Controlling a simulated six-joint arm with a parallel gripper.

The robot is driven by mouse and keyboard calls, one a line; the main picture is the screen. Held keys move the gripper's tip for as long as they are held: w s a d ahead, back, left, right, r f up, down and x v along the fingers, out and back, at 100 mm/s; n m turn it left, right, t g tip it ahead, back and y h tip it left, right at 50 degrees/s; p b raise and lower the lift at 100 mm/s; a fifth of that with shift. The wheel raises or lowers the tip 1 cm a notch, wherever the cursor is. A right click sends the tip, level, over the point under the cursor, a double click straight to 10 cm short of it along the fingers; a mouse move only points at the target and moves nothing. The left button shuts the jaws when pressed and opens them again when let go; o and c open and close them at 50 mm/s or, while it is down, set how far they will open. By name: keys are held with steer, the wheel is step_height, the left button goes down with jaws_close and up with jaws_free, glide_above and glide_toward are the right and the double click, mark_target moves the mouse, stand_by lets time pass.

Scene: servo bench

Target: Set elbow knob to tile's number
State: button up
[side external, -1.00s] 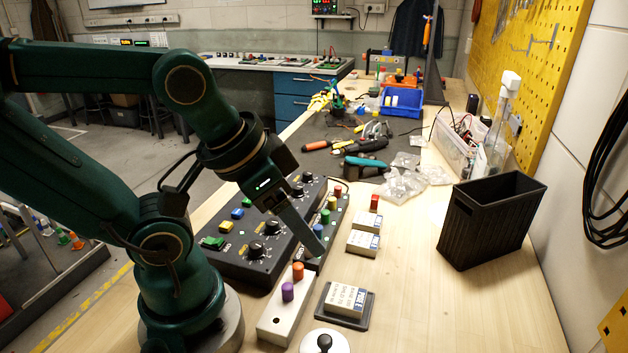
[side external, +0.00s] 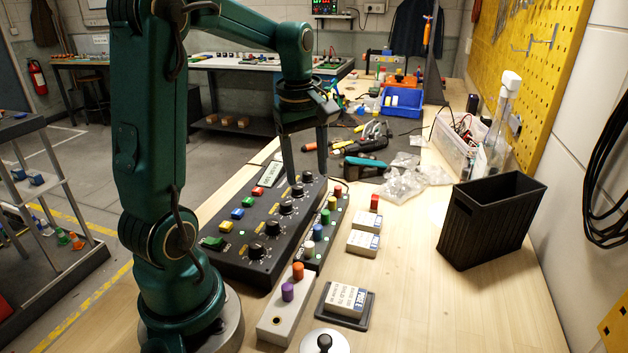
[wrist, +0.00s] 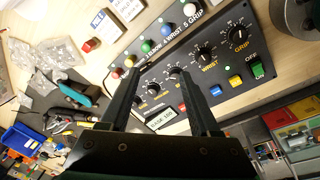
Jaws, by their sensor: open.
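The black control panel (side external: 235,262) has a row of black knobs along its right side. The elbow knob looks to be the middle one (side external: 286,207); in the wrist view the middle knob (wrist: 176,72) shows between my fingertips, its label hidden. My gripper (side external: 307,177) is open and empty, pointing down above the panel's far end. In the wrist view its fingers (wrist: 160,74) stand apart over the knob row. A white printed tile (side external: 345,299) lies in a dark tray (side external: 365,317); its small text is not surely readable.
A strip of coloured pegs (side external: 318,233) runs along the panel's right. A pale block with purple and orange pegs (side external: 270,322), two more white tiles (side external: 363,242) and a black bin (side external: 488,222) stand nearby. The wood between tiles and bin is clear.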

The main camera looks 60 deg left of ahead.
steer(key=n+g, duration=0.1)
steer(key=n, duration=0.1)
glide_above(286, 203)
steer(key=shift+h, duration=0.4)
steer(key=f, duration=0.4)
steer(key=shift+w+d, duration=0.1)
steer(key=shift+w, duration=0.1)
steer(key=shift+s+f, duration=0.2)
steer(key=shift+f, duration=2.5)
jaws_close()
